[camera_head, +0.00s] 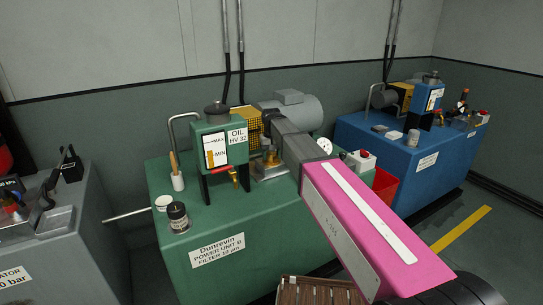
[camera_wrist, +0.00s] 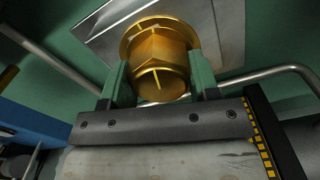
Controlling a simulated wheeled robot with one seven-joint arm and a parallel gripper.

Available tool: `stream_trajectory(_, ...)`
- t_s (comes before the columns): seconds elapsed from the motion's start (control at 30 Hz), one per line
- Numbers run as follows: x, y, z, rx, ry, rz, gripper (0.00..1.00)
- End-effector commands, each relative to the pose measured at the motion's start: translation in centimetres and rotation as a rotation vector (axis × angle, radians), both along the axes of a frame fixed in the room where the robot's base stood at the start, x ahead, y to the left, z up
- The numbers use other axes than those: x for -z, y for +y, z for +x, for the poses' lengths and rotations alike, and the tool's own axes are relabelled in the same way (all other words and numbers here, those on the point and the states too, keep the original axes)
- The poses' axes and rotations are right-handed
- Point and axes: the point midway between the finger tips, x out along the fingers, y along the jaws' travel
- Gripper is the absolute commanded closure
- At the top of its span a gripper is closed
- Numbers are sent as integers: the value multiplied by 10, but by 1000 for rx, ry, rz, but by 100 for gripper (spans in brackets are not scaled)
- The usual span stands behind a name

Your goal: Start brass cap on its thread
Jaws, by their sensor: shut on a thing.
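The brass cap (camera_wrist: 162,52) has a hexagonal body and a round end with a pale line on it. My gripper (camera_wrist: 160,72) is shut on the cap, one green finger on each side. A wider brass ring (camera_wrist: 130,40) shows behind the cap, against a bright metal plate (camera_wrist: 100,32). In the head view the cap (camera_head: 269,158) is small, low over the metal plate (camera_head: 268,175) on top of the green power unit (camera_head: 215,225). The thread is hidden; I cannot tell whether the cap is seated or tilted on it.
A green oil tank (camera_head: 214,147) with a level gauge and red-handled tap stands left of the cap. A bent pipe (camera_head: 178,120), a white cup (camera_head: 178,181) with a brush and a dark jar (camera_head: 177,215) stand nearby. A motor (camera_head: 297,108) is behind, a red bin (camera_head: 385,186) to the right.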

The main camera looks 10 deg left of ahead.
Motion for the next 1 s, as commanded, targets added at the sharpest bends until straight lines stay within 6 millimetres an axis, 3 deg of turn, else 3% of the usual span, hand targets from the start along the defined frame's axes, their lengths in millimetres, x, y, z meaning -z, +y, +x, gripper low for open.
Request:
stream_trajectory(0.2, 0, 0, 0, 148, 0, 0, 82)
stream_trajectory(0.57, 0, 0, 0, 177, 0, 0, 82)
stream_trajectory(0.8, 0, 0, 0, 339, 0, 0, 82)
stream_trajectory(1.0, 0, 0, 0, 380, 0, 0, 82)
